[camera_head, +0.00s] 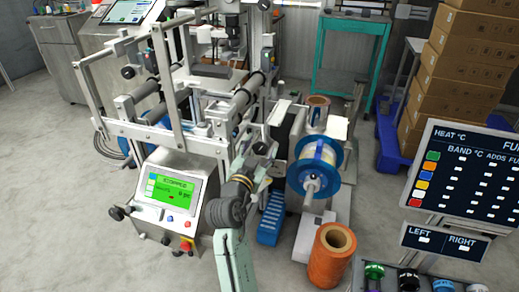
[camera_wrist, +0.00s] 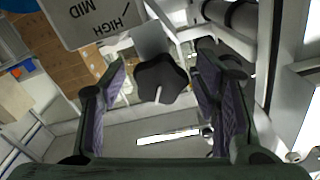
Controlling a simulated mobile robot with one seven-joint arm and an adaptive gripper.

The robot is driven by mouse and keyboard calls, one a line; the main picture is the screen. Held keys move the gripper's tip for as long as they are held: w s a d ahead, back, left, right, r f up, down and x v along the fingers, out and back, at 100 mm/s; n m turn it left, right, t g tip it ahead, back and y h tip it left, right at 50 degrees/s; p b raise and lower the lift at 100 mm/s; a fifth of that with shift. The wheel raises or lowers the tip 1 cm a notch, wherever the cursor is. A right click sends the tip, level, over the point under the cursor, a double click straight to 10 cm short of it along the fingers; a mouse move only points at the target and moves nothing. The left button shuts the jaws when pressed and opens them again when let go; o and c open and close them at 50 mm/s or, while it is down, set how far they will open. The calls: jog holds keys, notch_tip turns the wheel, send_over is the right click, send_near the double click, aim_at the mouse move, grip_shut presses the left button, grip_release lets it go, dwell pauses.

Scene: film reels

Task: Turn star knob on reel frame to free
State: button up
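A black star knob (camera_wrist: 163,80) with a small white pointer line shows ahead of my gripper in the wrist view. A grey plate (camera_wrist: 85,18) beside it carries the words HIGH and MID, upside down, with a tick mark. My gripper (camera_wrist: 163,92) is open, with one dark padded finger on each side of the knob in the picture; I see gaps between knob and pads. I cannot tell how deep the knob lies between the fingers. In the head view my gripper (camera_head: 262,168) is beside the reel frame, left of the blue-flanged reel (camera_head: 315,167). The knob is not discernible there.
An orange roll (camera_head: 332,256) stands on the floor in front of the reel. A control box with a green screen (camera_head: 172,193) is left of my arm. A panel (camera_head: 465,180) and stacked cartons (camera_head: 462,75) are at right. Floor at left is clear.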

jog(key=c, duration=1.1)
jog(key=shift+n+p, duration=0.3)
jog(key=shift+n, duration=1.5)
jog(key=o, duration=1.1)
jog(key=shift+o, duration=0.2)
jog(key=shift+s, duration=0.1)
jog(key=v, duration=1.2)
